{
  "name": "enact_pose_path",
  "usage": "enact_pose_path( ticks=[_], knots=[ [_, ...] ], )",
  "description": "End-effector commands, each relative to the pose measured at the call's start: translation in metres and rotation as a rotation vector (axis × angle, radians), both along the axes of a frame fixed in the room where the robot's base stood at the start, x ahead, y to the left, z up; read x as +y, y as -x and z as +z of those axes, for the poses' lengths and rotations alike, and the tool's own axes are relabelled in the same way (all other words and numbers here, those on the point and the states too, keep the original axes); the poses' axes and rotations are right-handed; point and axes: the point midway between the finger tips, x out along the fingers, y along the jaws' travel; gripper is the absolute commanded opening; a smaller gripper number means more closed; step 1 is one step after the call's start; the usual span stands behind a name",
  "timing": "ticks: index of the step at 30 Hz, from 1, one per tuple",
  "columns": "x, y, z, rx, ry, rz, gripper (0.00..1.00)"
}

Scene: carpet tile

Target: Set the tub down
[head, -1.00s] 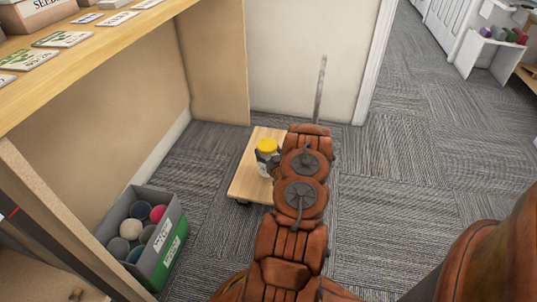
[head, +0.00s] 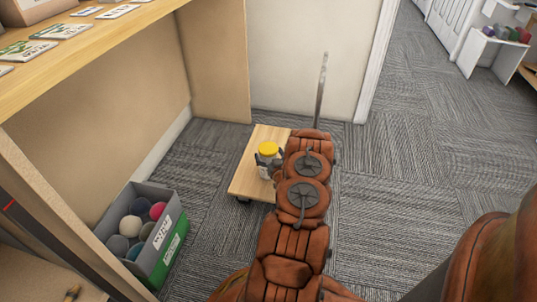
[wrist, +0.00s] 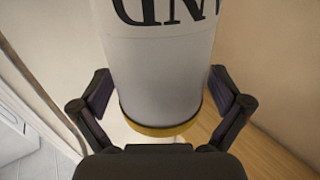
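The tub (head: 267,165) is a white cylinder with a yellow lid and dark lettering. In the head view it is upright over the wooden board of a low wheeled platform (head: 250,183). I cannot tell whether its base touches the board, as my gripper and arm partly cover it. In the wrist view the tub (wrist: 160,75) fills the middle, with its yellow lid rim toward the bottom of the picture. My gripper (wrist: 162,90) has a finger on each side of the tub, and both pads appear to press against its wall.
A grey bin (head: 172,258) of several coloured balls stands on the carpet at left. A wooden counter (head: 90,50) with cards lies above it. A pale wall (head: 305,60) stands behind the platform. Open carpet (head: 430,180) lies to the right.

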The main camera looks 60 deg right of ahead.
Motion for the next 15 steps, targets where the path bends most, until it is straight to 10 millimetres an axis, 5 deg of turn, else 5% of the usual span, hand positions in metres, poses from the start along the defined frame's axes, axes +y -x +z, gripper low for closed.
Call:
enact_pose_path(
  ticks=[8,15],
  knots=[
    [0.000,0.000,0.001,0.001,-0.001,0.000,1.00],
    [0.016,0.025,0.003,0.002,-0.004,-0.004,1.00]
  ],
)
